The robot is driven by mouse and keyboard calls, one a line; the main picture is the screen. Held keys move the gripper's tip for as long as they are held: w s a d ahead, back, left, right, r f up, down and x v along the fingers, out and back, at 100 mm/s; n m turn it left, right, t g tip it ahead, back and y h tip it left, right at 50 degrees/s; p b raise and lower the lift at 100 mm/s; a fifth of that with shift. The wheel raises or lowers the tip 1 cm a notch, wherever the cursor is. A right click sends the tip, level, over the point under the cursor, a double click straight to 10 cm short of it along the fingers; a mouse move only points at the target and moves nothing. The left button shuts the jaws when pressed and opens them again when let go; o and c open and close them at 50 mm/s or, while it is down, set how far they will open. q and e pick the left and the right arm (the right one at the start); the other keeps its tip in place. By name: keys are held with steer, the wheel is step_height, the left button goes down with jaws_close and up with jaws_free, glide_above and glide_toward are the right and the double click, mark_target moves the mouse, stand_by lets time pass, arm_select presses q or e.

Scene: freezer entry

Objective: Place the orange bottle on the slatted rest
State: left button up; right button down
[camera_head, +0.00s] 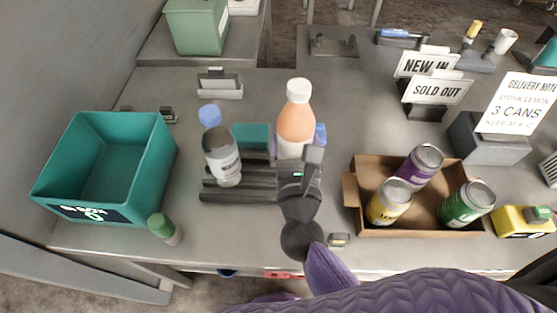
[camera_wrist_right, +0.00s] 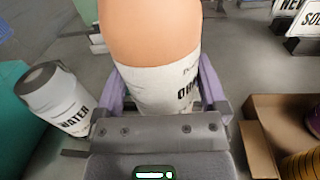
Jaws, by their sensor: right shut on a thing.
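The orange bottle (camera_head: 297,122) has a white cap and a white label and is upright in the middle of the table. It fills the right wrist view (camera_wrist_right: 150,45). My right gripper (camera_head: 297,160) is shut around its label, with a purple finger on each side. The slatted rest (camera_head: 238,192) is a set of dark bars to the left of the gripper. The orange bottle's base is hidden by my gripper. My left gripper is not seen.
A teal bin (camera_head: 165,150) stands at the left. A green-capped bottle (camera_head: 164,229) is near the front edge. A cardboard box (camera_head: 365,175) with three cans is right of my gripper. Signs (camera_head: 436,88) stand at the back right.

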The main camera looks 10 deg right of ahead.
step_height(320, 180, down, 5)
steer(key=shift+f+b, duration=0.15)
steer(key=shift+b, duration=1.05)
steer(key=shift+f, duration=0.25)
steer(key=shift+r, duration=0.15)
steer(key=shift+f, duration=0.2)
jaws_free()
steer(key=shift+s, duration=0.1)
steer(key=shift+r, duration=0.1)
